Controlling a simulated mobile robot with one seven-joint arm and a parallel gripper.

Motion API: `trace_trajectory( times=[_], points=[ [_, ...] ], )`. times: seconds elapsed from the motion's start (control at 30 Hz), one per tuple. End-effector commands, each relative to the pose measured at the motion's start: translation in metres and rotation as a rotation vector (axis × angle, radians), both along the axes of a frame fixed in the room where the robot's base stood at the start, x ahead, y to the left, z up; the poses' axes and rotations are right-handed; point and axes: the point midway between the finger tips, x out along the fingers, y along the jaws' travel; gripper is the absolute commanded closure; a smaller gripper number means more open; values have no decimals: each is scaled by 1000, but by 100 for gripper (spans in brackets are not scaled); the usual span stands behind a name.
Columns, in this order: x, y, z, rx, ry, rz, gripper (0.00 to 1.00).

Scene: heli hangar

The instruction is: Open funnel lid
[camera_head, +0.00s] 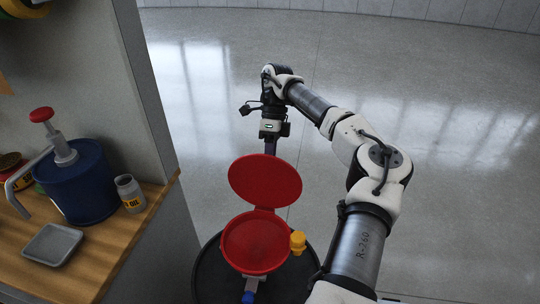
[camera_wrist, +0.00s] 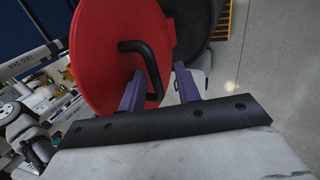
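The red funnel (camera_head: 258,245) sits on top of a dark drum (camera_head: 210,268). Its round red lid (camera_head: 265,181) stands raised above the funnel's far rim, so the bowl is uncovered in the head view. My gripper is behind the lid, its fingers mostly hidden there. In the wrist view the lid (camera_wrist: 112,50) fills the upper left, with a black bent handle (camera_wrist: 145,62) on its outer face. My gripper (camera_wrist: 160,82) has its two purple fingers apart. The handle's lower end lies between them in the picture, nearer the left finger; I cannot tell whether they touch.
A yellow cap (camera_head: 298,242) sticks out at the funnel's right side, and a blue knob (camera_head: 248,297) shows at its front. On the left, a wooden bench (camera_head: 105,245) holds a blue pump can (camera_head: 80,185), a small oil jar (camera_head: 130,193) and a grey tray (camera_head: 52,244). The floor beyond is clear.

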Motion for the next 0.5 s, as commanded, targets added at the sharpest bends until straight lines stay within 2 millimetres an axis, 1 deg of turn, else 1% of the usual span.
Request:
trace_trajectory(
  times=[0.33,0.47,0.5],
  points=[
    [3,0,8,1,-4,-2,67],
    [11,-1,23,0,-6,-4,67],
    [14,-1,30,0,-8,-4,67]
  ],
)
